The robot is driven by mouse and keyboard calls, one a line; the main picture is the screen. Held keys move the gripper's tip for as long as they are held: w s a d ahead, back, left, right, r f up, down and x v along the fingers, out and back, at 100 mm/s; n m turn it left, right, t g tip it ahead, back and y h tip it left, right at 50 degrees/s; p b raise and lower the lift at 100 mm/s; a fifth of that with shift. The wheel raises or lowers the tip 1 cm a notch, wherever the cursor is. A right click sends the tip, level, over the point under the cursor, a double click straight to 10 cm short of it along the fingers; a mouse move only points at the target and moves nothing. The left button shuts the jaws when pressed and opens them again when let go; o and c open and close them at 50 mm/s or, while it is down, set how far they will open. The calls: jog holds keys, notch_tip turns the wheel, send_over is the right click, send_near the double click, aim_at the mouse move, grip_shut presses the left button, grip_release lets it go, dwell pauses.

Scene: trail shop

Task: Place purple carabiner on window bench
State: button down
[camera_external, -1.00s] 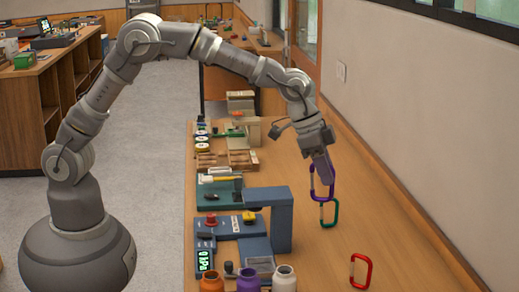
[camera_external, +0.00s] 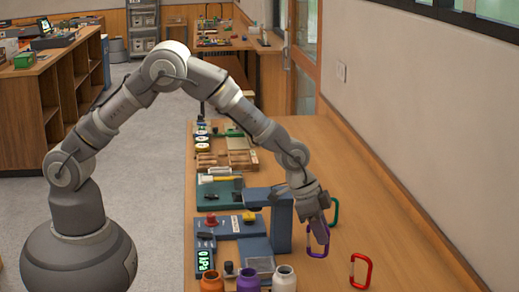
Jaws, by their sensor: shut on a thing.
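My gripper (camera_external: 316,217) is shut on the purple carabiner (camera_external: 326,243), which hangs upright below the fingers. The carabiner is over the wooden window bench (camera_external: 390,225); I cannot tell whether its lower end touches the wood. The green carabiner (camera_external: 336,212) is just behind and right of my gripper, partly hidden by it. The red carabiner (camera_external: 369,271) stands on the bench to the front right.
A blue stand (camera_external: 281,226) is close to the left of my gripper. Bottles (camera_external: 285,277) and a device with a lit display (camera_external: 205,260) are at the front left. The bench is clear on the right, along the wall.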

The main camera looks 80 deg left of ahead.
notch_tip(320, 180, down, 5)
jog(key=shift+r+b, duration=0.1)
jog(key=shift+b, duration=0.55)
jog(key=shift+f, duration=0.25)
jog(key=c, duration=1.1)
grip_release()
jog(key=shift+r, duration=0.1)
